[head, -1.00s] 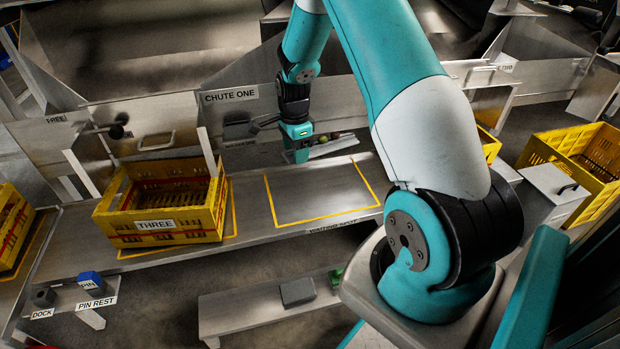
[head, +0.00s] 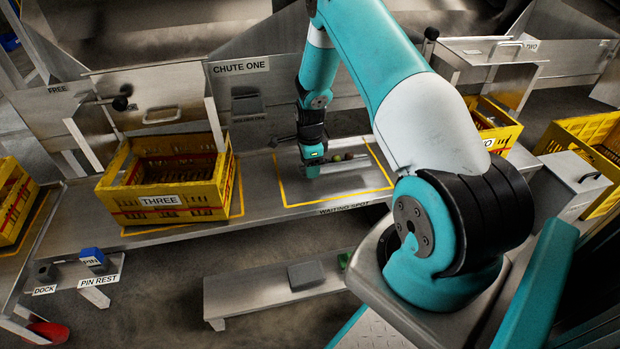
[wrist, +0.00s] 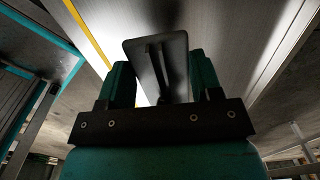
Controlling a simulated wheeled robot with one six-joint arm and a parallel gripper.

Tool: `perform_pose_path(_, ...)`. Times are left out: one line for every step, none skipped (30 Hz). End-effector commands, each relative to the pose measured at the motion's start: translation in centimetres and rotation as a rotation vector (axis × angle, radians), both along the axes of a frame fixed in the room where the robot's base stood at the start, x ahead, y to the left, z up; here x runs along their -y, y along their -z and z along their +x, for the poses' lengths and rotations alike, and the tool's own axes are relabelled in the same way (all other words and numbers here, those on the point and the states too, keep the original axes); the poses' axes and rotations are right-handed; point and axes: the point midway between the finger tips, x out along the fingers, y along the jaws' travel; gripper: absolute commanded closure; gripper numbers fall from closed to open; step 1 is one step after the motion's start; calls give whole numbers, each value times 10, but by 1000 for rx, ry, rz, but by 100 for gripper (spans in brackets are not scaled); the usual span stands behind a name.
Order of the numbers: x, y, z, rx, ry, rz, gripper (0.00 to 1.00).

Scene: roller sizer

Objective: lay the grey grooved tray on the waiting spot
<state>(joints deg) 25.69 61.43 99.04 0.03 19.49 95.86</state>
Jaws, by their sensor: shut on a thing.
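The grey grooved tray (head: 345,162) shows in the head view as a thin pale piece with small round items on it. My gripper (head: 313,171) points down and is shut on its left end. In the wrist view the tray (wrist: 158,62) is a dark plate with a ridge or groove, between the two teal fingers of my gripper (wrist: 160,82). The waiting spot (head: 330,188) is a yellow-outlined rectangle on the steel bench, with its label at the front. The tray appears over the back part of this outline. I cannot tell whether it touches the bench.
The CHUTE ONE panel (head: 240,90) rises behind. A low shelf (head: 255,298) with a grey block (head: 306,275) lies in front. A blue pin (head: 92,256) sits at the front left. The outline's front part looks clear.

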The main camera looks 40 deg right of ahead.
Motion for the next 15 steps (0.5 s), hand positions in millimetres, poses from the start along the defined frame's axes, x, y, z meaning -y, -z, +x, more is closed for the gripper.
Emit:
perform_pose_path(0, 4, 0, 0, 0, 0, 68)
perform_pose_path(0, 6, 0, 0, 0, 0, 68)
perform_pose_path(0, 11, 0, -1, 0, 1, 68)
perform_pose_path(0, 16, -1, -2, 0, 1, 68)
perform_pose_path(0, 22, -1, -3, 0, 1, 68)
perform_pose_path(0, 29, -1, -3, 0, 2, 68)
perform_pose_path(0, 34, 0, -2, 0, 1, 68)
perform_pose_path(0, 38, 0, -1, -1, 1, 68)
perform_pose_path(0, 42, 0, -1, -1, 1, 68)
perform_pose_path(0, 44, 0, 0, -1, 0, 68)
perform_pose_path(0, 44, 0, 1, -1, -1, 68)
perform_pose_path(0, 43, 0, 1, -1, -1, 68)
perform_pose_path(0, 42, 0, 1, -1, -1, 68)
perform_pose_path(0, 42, 0, 1, -1, -1, 68)
perform_pose_path(0, 42, 0, 1, -1, -1, 68)
